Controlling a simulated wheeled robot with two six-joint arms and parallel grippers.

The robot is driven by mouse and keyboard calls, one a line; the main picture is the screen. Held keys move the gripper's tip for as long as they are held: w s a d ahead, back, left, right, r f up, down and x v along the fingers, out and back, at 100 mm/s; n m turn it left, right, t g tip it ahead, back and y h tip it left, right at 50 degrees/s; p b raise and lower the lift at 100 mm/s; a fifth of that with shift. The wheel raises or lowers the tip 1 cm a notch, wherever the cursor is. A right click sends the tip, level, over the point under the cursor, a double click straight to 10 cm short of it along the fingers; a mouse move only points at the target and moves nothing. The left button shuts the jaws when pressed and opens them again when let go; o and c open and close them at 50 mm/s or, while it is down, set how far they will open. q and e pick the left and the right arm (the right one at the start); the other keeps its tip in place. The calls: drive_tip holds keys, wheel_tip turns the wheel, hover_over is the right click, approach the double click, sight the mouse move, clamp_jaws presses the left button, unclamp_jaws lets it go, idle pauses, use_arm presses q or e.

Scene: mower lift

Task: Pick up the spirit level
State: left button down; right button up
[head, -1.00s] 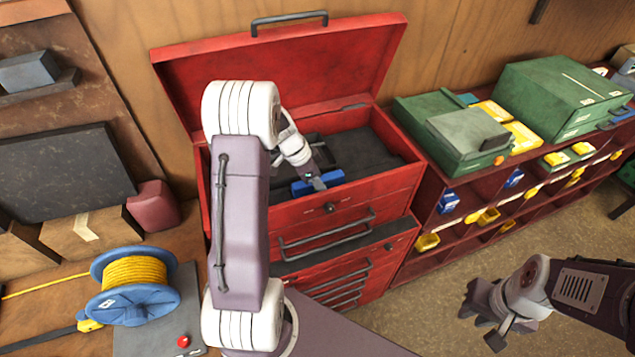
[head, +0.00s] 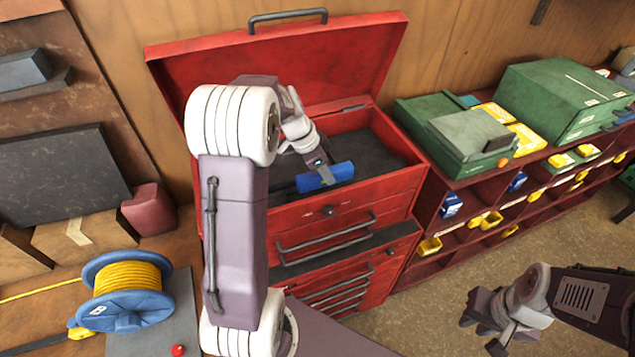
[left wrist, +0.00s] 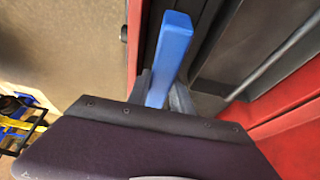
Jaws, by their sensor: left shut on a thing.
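The spirit level (head: 338,173) is a blue bar. My left gripper (head: 326,174) is shut on it and holds it in the open top of the red tool chest (head: 372,192), near the front edge. In the left wrist view the blue spirit level (left wrist: 170,52) stands out between the fingers of the left gripper (left wrist: 163,92). My left arm hides part of the chest. My right gripper (head: 478,325) hangs over the floor at the lower right, far from the level; its finger gap is not clear.
The chest's red lid (head: 290,62) stands open behind my left arm. A red shelf unit with green cases (head: 462,135) and yellow bins stands to the right. A blue reel of yellow cord (head: 127,290) sits on the bench at left.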

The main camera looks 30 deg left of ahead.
use_arm(q)
drive_tip(key=d+r+b, duration=0.2)
drive_tip(key=d+r, duration=0.3)
drive_tip(key=d, duration=0.4)
drive_tip(key=shift+s+d+r, duration=0.2)
drive_tip(key=shift+s+r, duration=0.15)
drive_tip(key=shift+s, duration=0.1)
